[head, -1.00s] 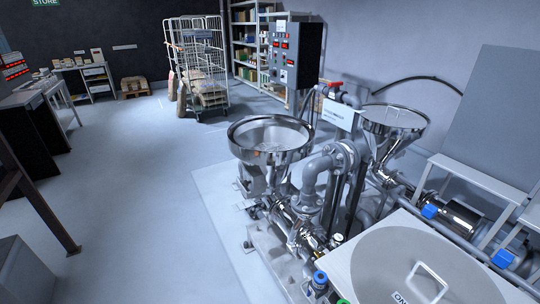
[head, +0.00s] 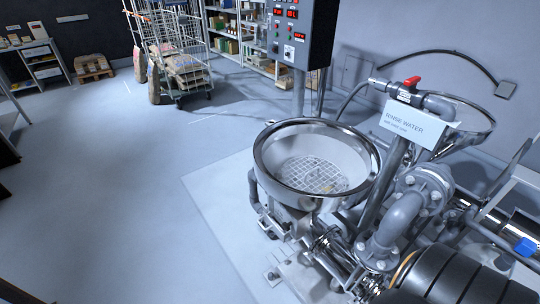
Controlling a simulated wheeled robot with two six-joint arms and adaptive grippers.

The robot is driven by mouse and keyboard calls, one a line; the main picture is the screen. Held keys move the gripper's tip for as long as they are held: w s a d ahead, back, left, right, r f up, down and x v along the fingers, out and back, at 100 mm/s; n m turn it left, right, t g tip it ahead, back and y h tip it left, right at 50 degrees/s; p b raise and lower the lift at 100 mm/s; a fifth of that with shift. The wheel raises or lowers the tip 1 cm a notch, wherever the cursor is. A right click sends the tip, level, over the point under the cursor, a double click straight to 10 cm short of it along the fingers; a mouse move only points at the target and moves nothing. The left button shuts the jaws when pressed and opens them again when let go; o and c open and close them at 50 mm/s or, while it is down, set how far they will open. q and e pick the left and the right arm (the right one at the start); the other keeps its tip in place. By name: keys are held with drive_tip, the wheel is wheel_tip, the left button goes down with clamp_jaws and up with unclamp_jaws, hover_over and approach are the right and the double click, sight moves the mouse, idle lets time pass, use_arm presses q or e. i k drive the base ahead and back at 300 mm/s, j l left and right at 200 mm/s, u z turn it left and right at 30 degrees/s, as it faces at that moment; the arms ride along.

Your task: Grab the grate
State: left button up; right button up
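The grate (head: 314,174) is a round wire mesh with square openings. It lies low inside the steel hopper (head: 262,165), whose wide shiny rim is open at the top. A small yellowish patch shows at the grate near its lower right. Neither of my grippers shows in the head view, so their distance from the grate cannot be seen.
A rinse water sign (head: 418,125) and pipe with a red valve handle (head: 412,82) stand right of the hopper. A control cabinet (head: 303,32) rises behind it. A wire cage trolley (head: 180,60) holds sacks. Open floor (head: 130,190) lies to the left.

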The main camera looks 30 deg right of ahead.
sight(331, 188)
drive_tip(key=i+z, duration=0.25)
drive_tip(key=i, duration=0.15)
drive_tip(key=i+j+z, duration=0.2)
drive_tip(key=i, duration=0.15)
drive_tip(key=i+j+z, duration=0.25)
drive_tip(key=i, duration=0.15)
drive_tip(key=i+j+z, duration=0.1)
drive_tip(key=z, duration=0.3)
drive_tip(key=i+j+z, duration=0.2)
drive_tip(key=z, duration=0.25)
drive_tip(key=i+j+z, duration=0.2)
drive_tip(key=z, duration=0.2)
drive_tip(key=i+j+z, duration=0.1)
drive_tip(key=j+z, duration=0.5)
drive_tip(key=z, duration=0.25)
drive_tip(key=j+z, duration=0.4)
drive_tip(key=i+l, duration=0.05)
